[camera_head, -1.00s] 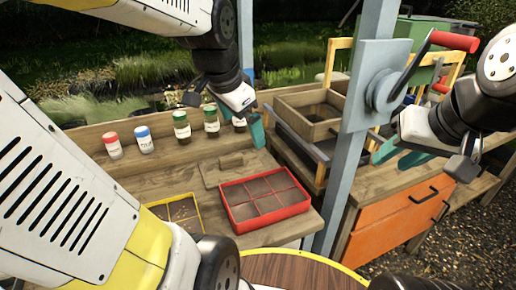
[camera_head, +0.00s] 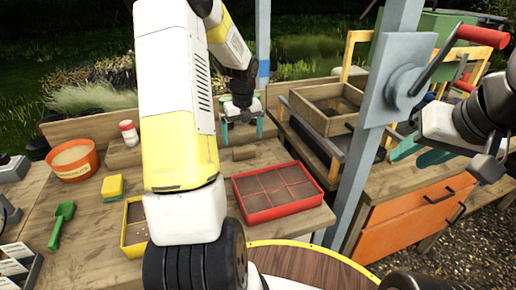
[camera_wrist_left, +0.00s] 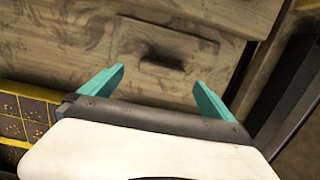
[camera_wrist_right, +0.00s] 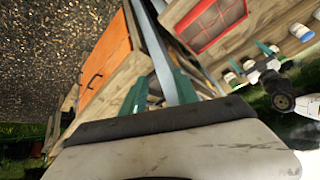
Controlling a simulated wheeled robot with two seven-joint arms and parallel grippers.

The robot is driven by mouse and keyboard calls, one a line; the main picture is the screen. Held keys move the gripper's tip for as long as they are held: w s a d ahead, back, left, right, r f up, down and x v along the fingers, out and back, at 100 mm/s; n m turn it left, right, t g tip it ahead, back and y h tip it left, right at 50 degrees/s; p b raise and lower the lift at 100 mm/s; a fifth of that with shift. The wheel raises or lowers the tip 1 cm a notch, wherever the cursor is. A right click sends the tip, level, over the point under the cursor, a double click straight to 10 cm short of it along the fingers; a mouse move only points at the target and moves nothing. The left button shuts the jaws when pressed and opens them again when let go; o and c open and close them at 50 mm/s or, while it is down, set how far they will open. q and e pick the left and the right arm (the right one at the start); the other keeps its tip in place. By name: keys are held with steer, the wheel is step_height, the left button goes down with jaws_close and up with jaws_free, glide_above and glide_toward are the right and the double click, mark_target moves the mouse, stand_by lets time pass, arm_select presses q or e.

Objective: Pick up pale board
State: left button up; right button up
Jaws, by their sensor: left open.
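The pale board (camera_head: 244,154) is wooden and lies on the workbench behind the red tray. In the head view only its small raised handle shows clearly; my left arm covers much of the rest. In the left wrist view the board (camera_wrist_left: 130,52) shows with its handle block (camera_wrist_left: 178,60) ahead of the fingertips. My left gripper (camera_head: 242,132) is open and empty above the board, its teal fingers (camera_wrist_left: 160,79) apart on either side of the handle's line. My right gripper (camera_head: 415,154) is open and empty at the right, beyond the grey post.
The red divided tray (camera_head: 235,185) sits in front of the board. A yellow tray (camera_head: 128,240), green scoop (camera_head: 62,225), yellow sponge (camera_head: 112,186) and orange pot (camera_head: 73,159) are at the left. The grey post (camera_head: 365,150) with a red-handled crank stands at the right.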

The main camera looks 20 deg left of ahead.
mark_target(244, 148)
arm_select(q)
steer(key=f, duration=0.5)
steer(key=w+f, duration=0.1)
steer(key=f, duration=0.2)
steer(key=c, duration=1.3)
